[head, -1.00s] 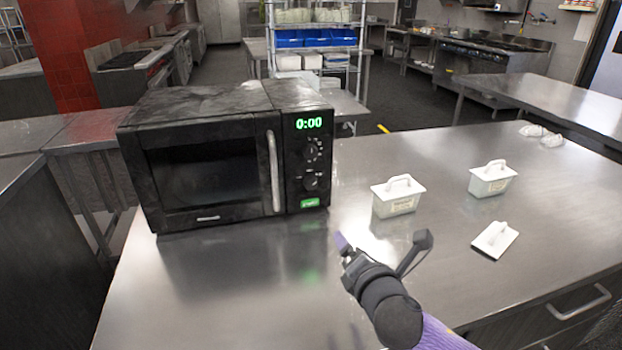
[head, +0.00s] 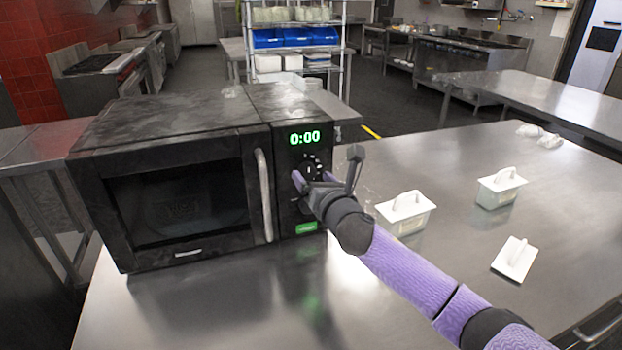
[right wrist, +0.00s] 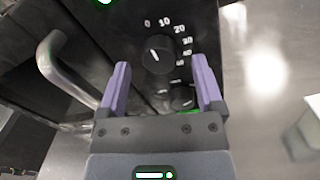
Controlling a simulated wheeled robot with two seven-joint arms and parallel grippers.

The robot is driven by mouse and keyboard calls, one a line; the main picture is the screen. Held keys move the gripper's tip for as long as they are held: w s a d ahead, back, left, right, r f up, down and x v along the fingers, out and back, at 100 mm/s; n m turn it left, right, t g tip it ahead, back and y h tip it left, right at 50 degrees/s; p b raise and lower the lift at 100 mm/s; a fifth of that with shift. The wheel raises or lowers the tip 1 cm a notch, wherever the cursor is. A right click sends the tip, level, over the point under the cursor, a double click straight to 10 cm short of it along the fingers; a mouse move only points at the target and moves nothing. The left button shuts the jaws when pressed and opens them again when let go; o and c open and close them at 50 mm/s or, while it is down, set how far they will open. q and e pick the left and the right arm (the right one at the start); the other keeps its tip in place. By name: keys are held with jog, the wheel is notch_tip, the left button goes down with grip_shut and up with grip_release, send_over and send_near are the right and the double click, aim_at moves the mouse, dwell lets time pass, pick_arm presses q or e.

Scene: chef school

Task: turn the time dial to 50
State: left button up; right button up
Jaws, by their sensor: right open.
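A black microwave (head: 180,118) stands on the steel table with its door shut and its green display (head: 305,138) at 0:00. The upper time dial (head: 311,168) is on the control panel; in the right wrist view this round black dial (right wrist: 158,56) has numbers around it and its white mark points to the upper left, near 0. A lower knob (right wrist: 181,98) shows between the fingers. My right gripper (head: 327,172) is open in front of the panel; in the right wrist view its purple fingertips (right wrist: 158,68) lie either side of the dial, with no visible contact. My left gripper is not in view.
A silver door handle (head: 263,195) stands out left of the panel. Two white lidded containers (head: 406,213) (head: 501,187) and a loose white lid (head: 514,259) are on the table (head: 440,265) to the right. The table front is clear.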

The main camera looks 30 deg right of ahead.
jog(key=shift+w+d, duration=0.1)
jog(key=shift+w, duration=0.6)
grip_shut()
